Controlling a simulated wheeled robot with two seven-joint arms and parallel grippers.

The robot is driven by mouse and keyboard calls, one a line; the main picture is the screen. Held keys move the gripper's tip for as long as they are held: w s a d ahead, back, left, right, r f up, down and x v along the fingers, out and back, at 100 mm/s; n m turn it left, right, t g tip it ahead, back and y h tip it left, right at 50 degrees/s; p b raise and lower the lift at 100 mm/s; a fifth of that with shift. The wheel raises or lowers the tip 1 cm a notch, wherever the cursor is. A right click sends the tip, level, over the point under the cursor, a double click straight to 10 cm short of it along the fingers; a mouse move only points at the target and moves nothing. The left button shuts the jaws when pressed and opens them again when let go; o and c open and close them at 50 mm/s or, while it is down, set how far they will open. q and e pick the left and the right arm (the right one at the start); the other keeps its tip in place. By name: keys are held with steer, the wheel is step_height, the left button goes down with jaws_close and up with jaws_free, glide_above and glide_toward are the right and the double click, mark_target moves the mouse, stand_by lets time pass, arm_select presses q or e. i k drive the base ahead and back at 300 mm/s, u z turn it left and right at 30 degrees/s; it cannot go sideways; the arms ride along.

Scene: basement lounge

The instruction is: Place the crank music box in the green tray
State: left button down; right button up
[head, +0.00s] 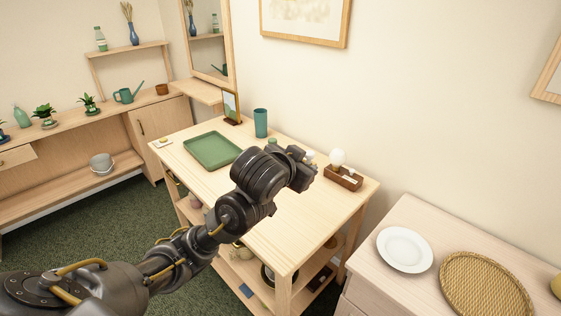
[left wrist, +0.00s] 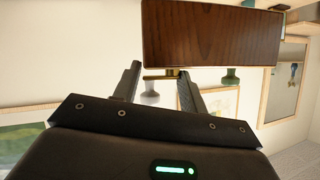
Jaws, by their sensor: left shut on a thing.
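The crank music box (head: 346,179) is a brown wooden box with pale parts on top, at the right end of the light wooden table. In the left wrist view its dark-grained side (left wrist: 212,38) fills the top, with a brass crank piece (left wrist: 163,75) and a white knob (left wrist: 150,92) at its edge. My left gripper (head: 312,170) is shut on the music box; its fingers show around the crank (left wrist: 158,72). The exact contact is unclear. I cannot tell whether the box touches the table. The green tray (head: 213,150) lies empty at the table's left end. My right gripper is not in view.
A teal cup (head: 261,123) and a small picture stand (head: 231,107) stand along the table's back. A small green item shows behind my arm. A cabinet with a white plate (head: 404,249) and a woven mat (head: 486,285) stands at right. The wall is close behind.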

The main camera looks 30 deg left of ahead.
mark_target(210, 155)
steer(key=u, duration=2.4)
steer(key=i, duration=1.9)
steer(key=z, duration=3)
